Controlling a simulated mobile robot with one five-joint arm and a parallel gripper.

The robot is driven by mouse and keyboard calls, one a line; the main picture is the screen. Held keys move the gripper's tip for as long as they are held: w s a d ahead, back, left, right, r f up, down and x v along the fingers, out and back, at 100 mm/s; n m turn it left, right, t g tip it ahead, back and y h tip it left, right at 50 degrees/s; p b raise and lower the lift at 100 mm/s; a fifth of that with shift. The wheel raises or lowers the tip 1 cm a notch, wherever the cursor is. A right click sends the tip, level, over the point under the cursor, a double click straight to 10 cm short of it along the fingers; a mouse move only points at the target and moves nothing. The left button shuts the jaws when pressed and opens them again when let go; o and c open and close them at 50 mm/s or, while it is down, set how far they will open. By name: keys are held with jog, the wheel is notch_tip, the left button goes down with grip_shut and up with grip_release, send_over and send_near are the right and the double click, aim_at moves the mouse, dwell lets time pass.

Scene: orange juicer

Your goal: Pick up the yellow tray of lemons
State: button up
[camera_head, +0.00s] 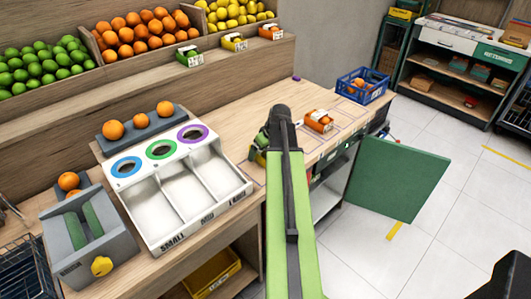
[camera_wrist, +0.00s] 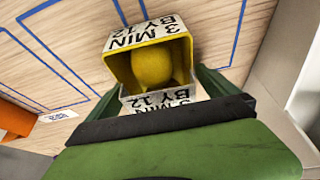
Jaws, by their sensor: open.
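A small yellow tray (camera_wrist: 118,66) with a lemon (camera_wrist: 152,67) in it is in the wrist view, close in front of my gripper (camera_wrist: 160,88). White labels with black print are on the tray's near and far sides. The green fingers are apart, one on each side of the tray's near part; I cannot tell whether they touch it. In the head view my arm hides most of this spot, and the gripper (camera_head: 261,146) shows only partly at the counter. Another small yellow tray of lemons (camera_head: 234,42) stands on the shelf ledge at the back.
An orange tray (camera_head: 318,121) stands on the counter right of my arm, with a blue crate (camera_head: 363,86) farther right. The white sorting box (camera_head: 174,187) is left of my arm. A green panel (camera_head: 398,178) hangs off the counter's front right.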

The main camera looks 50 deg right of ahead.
jog(key=c, duration=1.7)
jog(key=shift+o, duration=0.2)
notch_tip(320, 180, up, 6)
jog(key=p, duration=0.5)
jog(key=shift+f+p, duration=0.15)
jog(key=shift+p, duration=0.2)
jog(key=s+d+r+p, duration=0.5)
jog(key=s+d, duration=0.3)
jog(key=shift+s+d+r+p, duration=0.15)
jog(key=shift+r+p, duration=0.2)
